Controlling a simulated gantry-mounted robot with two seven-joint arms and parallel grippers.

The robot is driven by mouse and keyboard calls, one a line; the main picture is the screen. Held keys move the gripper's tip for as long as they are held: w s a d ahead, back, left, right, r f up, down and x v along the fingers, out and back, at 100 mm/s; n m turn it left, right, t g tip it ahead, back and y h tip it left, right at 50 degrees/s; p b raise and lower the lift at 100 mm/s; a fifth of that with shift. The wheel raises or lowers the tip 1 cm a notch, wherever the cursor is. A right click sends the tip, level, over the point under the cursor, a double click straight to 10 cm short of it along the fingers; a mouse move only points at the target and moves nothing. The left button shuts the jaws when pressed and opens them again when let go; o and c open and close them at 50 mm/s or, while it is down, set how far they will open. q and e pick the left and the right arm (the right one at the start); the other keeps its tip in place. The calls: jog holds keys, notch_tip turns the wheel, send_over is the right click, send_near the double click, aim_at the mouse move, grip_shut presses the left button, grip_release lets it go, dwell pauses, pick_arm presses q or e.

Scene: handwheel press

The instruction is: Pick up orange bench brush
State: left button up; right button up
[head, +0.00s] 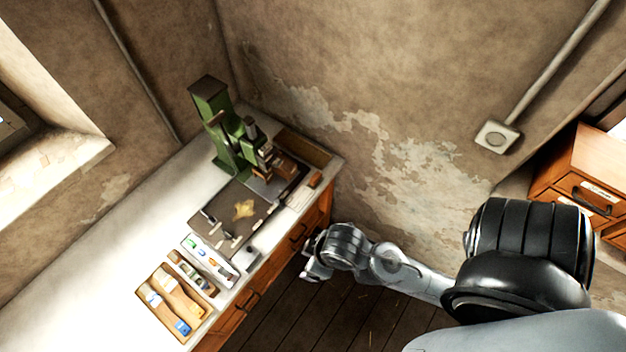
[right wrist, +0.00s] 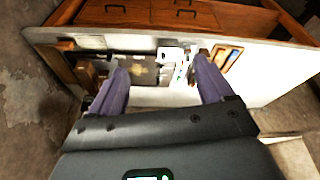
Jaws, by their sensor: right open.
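A small orange-brown block-like thing (head: 315,180) lies near the bench's front edge, right of the green press; it may be the orange bench brush, but it is too small to be sure. A tray (head: 141,291) at the near end holds flat wooden-handled tools with blue and pale ends. My right gripper (head: 309,272) is in front of the bench, beside its drawers, apart from all objects. In the right wrist view its two purple fingers (right wrist: 163,88) are spread, with nothing between them. My left gripper is not in view.
The green press (head: 222,130) stands at the back of the bench by the wall corner. A dark mat (head: 220,216) with small parts and a white tray (head: 211,259) lie before it. The bench's left part (head: 90,255) is clear. A wooden drawer cabinet (head: 580,175) stands right.

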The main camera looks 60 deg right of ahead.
jog(key=shift+c, duration=0.3)
jog(key=c, duration=0.4)
jog(key=shift+w, duration=0.1)
